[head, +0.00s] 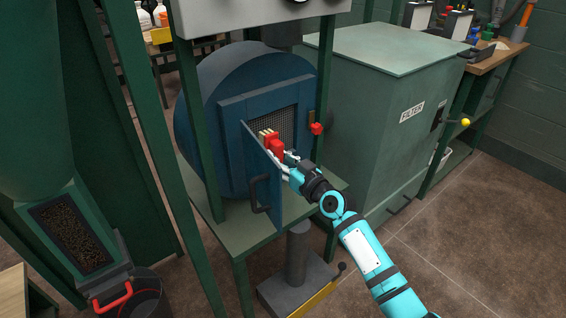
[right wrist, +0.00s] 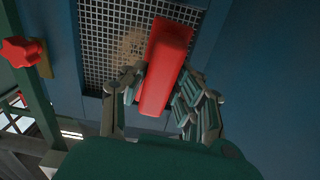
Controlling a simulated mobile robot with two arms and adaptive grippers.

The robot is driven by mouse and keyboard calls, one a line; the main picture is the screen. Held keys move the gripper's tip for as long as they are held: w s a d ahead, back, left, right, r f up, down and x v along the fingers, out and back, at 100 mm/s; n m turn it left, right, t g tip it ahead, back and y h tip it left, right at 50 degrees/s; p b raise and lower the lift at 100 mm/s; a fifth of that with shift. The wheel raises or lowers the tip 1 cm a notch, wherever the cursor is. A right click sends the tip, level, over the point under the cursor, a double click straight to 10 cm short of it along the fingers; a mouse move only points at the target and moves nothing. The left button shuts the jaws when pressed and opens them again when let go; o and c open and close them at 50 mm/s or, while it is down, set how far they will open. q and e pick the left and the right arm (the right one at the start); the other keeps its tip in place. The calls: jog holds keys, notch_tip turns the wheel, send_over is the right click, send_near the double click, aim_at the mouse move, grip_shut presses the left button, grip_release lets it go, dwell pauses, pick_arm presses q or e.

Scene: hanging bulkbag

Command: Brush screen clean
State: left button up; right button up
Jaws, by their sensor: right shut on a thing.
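The screen (head: 272,124) is a grey mesh set in a square opening of the blue round housing (head: 240,80). Its blue door (head: 262,170) stands open, with a dark handle. My right gripper (head: 284,158) is shut on a red brush (head: 274,146) with pale bristles, in front of the screen. In the right wrist view, the red brush (right wrist: 165,70) lies between the fingers (right wrist: 155,95) and overlaps the mesh screen (right wrist: 105,35). A tan patch (right wrist: 131,46) shows on the mesh beside it. Whether the bristles touch the mesh cannot be told. My left gripper is not in view.
A red knob (head: 316,128) sits right of the opening, beside a green post. The large green filter box (head: 385,110) stands at the right. A green chute with a dark grate (head: 72,234) and a bucket are at the lower left. Floor at lower right is clear.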

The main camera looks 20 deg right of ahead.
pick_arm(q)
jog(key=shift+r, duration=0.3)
pick_arm(e)
jog(key=shift+w+a, duration=0.1)
jog(key=shift+w, duration=0.15)
dwell(0.4)
jog(key=shift+w, duration=0.15)
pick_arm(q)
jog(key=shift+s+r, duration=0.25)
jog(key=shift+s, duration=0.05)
pick_arm(e)
jog(key=shift+w+a, duration=0.1)
pick_arm(q)
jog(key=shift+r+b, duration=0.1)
jog(key=shift+b, duration=0.2)
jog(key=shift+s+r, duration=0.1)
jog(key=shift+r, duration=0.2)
pick_arm(e)
jog(key=shift+w+a, duration=0.1)
jog(key=shift+w, duration=0.2)
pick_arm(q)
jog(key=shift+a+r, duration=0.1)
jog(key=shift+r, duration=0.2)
pick_arm(e)
jog(key=shift+w, duration=0.15)
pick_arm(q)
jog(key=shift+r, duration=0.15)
